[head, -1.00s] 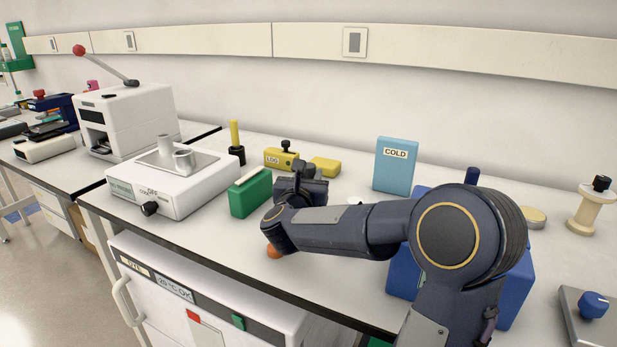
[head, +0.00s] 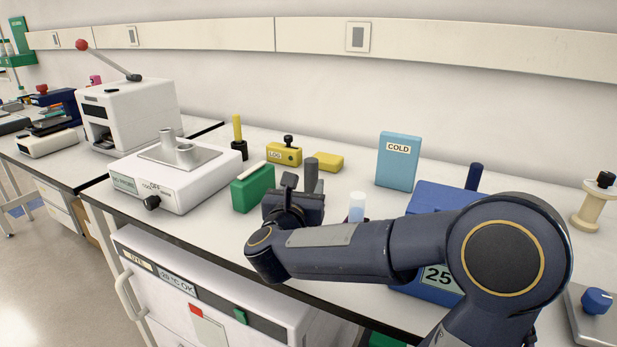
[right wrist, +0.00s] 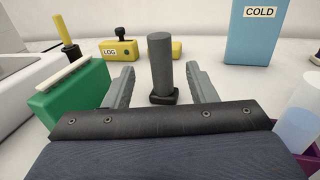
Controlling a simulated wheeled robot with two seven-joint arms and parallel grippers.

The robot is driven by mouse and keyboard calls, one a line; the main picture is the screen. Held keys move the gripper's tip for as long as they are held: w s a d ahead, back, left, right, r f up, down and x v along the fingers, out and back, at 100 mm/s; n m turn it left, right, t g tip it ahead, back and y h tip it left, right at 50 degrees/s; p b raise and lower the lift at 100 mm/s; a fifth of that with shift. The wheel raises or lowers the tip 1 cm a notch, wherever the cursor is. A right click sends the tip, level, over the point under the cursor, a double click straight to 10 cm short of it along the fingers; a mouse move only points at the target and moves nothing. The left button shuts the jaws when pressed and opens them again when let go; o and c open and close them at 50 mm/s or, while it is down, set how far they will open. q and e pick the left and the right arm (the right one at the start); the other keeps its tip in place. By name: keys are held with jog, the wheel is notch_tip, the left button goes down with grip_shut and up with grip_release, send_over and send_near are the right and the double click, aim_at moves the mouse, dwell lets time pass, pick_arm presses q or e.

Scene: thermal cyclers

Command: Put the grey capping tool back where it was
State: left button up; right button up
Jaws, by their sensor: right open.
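The grey capping tool (head: 311,172) is a dark grey cylinder. In the right wrist view the tool (right wrist: 160,62) stands upright with its black base on the white bench. My right gripper (head: 304,190) is open. In the right wrist view its two grey fingers (right wrist: 158,85) point toward the tool, one to each side, with visible gaps between them and the cylinder. My left gripper is not in view.
A green block (head: 253,188) stands close left of the right gripper. A pale blue and white tube (head: 357,207) stands close right. Behind are a yellow LOG box (head: 283,155), a yellow block (head: 328,162) and a blue COLD box (head: 396,165). A large blue box (head: 437,197) is partly hidden by my arm.

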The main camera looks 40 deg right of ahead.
jog(key=shift+v, duration=1.9)
jog(key=shift+a, duration=0.1)
